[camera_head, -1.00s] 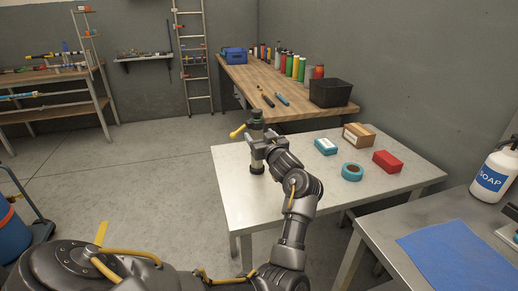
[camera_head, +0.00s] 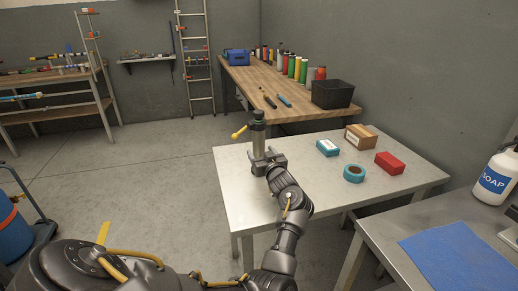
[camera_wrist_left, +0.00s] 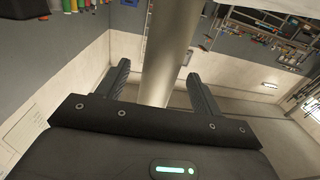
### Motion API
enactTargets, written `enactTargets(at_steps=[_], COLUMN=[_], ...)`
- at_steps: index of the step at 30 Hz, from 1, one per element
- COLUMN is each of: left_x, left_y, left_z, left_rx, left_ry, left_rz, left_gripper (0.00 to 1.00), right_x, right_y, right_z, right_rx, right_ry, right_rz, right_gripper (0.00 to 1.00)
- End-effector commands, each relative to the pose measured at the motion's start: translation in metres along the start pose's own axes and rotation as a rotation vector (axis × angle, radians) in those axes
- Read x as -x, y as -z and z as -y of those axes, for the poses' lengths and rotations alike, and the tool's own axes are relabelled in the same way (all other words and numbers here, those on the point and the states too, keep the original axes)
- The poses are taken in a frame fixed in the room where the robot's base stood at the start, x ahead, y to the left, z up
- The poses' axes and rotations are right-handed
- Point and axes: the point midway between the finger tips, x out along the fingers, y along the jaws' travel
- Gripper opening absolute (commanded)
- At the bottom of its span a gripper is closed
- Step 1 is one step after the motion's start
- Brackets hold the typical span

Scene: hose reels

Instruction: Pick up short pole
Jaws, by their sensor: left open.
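The short pole (camera_head: 258,138) stands upright on the grey metal table near its left corner. It is a pale metal cylinder with a dark top and a yellow handle (camera_head: 239,132) sticking out to the left. My left gripper (camera_head: 266,160) is open at the lower part of the pole, low over the table. In the left wrist view, the pole (camera_wrist_left: 167,50) passes between the two spread fingers (camera_wrist_left: 158,78), with a gap visible on each side. The pole's foot is hidden by the gripper in the head view. My right gripper is not in view.
On the metal table (camera_head: 330,195), a teal box (camera_head: 328,147), a cardboard box (camera_head: 360,137), a teal tape roll (camera_head: 354,173) and a red box (camera_head: 389,163) stand to the right. A wooden bench (camera_head: 250,82) with a black bin (camera_head: 332,94) is behind.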

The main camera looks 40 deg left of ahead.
Motion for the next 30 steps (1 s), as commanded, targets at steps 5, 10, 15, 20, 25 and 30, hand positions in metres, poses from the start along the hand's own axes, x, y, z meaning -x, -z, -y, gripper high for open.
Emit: enactTargets(at_steps=[5, 10, 15, 20, 25, 30], left_x=[-0.031, -0.045, -0.046, -0.046, -0.046, -0.046], left_y=[0.001, 0.000, 0.000, 0.000, 0.000, 0.000], left_z=[0.001, 0.001, 0.001, 0.001, 0.001, 0.001], left_rx=[-0.002, -0.001, 0.000, 0.000, -0.001, -0.001], left_ry=[0.001, 0.001, 0.001, 0.001, 0.001, 0.001], left_rz=[-0.001, 0.000, 0.000, 0.000, 0.000, 0.000], left_gripper=[0.66, 0.66, 0.66, 0.54, 0.32, 0.10], right_x=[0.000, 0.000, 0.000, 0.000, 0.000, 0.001], right_y=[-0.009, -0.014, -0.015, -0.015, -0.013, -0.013], right_z=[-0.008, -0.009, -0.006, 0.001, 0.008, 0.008], right_rx=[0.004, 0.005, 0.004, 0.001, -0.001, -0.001], right_ry=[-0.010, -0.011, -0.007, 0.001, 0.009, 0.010], right_rz=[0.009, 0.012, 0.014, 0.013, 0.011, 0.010], right_gripper=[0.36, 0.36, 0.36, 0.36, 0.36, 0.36])
